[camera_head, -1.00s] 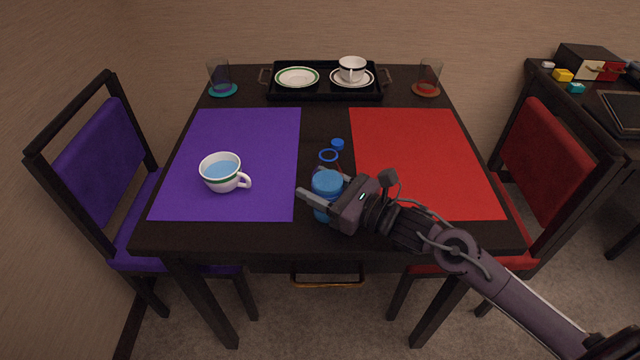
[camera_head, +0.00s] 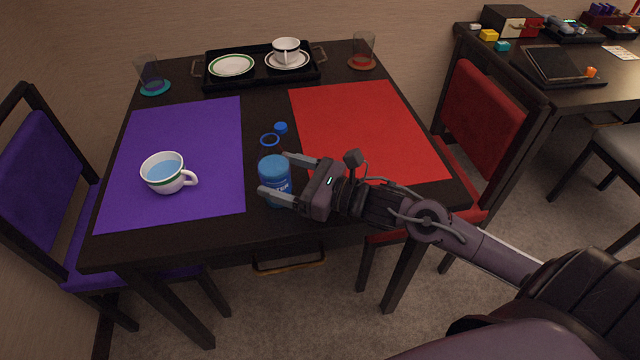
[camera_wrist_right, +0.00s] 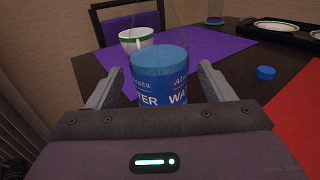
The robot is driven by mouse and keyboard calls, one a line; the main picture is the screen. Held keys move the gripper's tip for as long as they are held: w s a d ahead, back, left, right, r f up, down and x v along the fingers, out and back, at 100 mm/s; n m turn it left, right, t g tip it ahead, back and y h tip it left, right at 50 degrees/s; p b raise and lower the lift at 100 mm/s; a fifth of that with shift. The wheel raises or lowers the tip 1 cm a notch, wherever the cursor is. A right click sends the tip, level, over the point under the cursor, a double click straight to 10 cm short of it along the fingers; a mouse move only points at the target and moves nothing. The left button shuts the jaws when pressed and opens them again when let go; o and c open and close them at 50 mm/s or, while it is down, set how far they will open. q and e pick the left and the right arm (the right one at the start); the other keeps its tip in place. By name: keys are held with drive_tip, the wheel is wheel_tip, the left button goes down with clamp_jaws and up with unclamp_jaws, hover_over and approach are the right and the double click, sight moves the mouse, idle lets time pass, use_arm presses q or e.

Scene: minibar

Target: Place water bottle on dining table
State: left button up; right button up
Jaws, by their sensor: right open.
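The water bottle (camera_head: 274,181), with a blue band marked "WATER" and a clear upper part, stands upright on the dark dining table (camera_head: 190,228) near its front edge, between the two placemats. My right gripper (camera_head: 274,174) is open, with its fingers on either side of the bottle; whether they touch it I cannot tell. In the right wrist view the bottle (camera_wrist_right: 160,78) stands between the two spread fingers (camera_wrist_right: 160,88). My left gripper is not in view.
A cup of blue liquid (camera_head: 166,173) sits on the purple placemat (camera_head: 215,125). The red placemat (camera_head: 360,120) is bare. A black tray (camera_head: 262,79) with plate and cup, and two glasses, stand at the back. Chairs flank the table; a side desk (camera_head: 585,98) stands right.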

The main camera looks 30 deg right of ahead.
drive_tip(key=v, duration=0.7)
drive_tip(key=shift+s+d+p, duration=0.3)
drive_tip(key=shift+s, duration=0.05)
drive_tip(key=shift+s+d, duration=0.1)
drive_tip(key=shift+d, duration=0.05)
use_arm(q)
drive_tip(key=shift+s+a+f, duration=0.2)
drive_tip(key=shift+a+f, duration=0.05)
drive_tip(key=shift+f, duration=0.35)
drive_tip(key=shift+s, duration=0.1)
